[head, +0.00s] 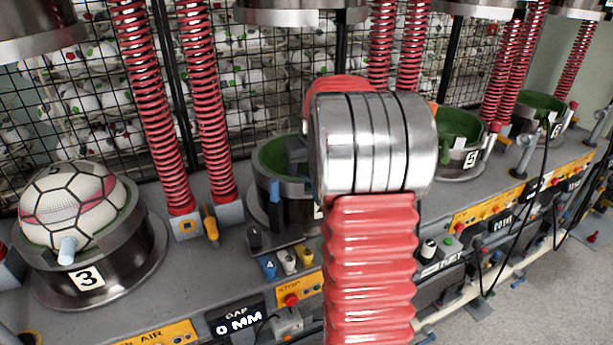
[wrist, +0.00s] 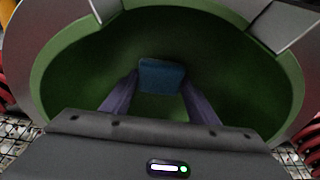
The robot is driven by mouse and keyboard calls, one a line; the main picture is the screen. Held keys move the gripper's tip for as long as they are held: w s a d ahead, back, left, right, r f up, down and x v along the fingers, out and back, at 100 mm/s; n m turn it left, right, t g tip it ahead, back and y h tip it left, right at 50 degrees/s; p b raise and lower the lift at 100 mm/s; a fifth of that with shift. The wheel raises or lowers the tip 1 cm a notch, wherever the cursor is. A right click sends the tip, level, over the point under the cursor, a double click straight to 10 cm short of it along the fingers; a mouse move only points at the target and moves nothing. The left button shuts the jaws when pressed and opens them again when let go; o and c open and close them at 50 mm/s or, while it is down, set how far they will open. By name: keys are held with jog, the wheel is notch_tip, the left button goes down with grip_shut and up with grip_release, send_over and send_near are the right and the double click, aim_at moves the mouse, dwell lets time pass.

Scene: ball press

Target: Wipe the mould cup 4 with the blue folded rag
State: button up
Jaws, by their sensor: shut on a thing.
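The mould cup (head: 262,162) between cups 3 and 5 is a metal ring with a green lining. My arm covers its right side and most of its number plate in the head view. In the wrist view its green inner wall (wrist: 60,75) surrounds my gripper. My gripper (wrist: 160,84) points down into this cup, its two dark fingers shut on the blue folded rag (wrist: 162,74). The rag sits between the fingertips, low over the green inside. I cannot tell whether it touches the lining.
Cup 3 (head: 88,278) at the left holds a white and red ball (head: 75,205). Cup 5 (head: 462,160) and another green cup (head: 540,108) stand to the right. Red spring columns (head: 155,100) rise behind the cups. A control panel (head: 300,287) runs along the front.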

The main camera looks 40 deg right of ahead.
jog(key=shift+w+a, duration=0.2)
jog(key=shift+a, duration=0.5)
jog(key=shift+w+a, duration=0.15)
jog(key=shift+a, duration=0.5)
jog(key=shift+d+r, duration=0.1)
jog(key=shift+r, duration=3.85)
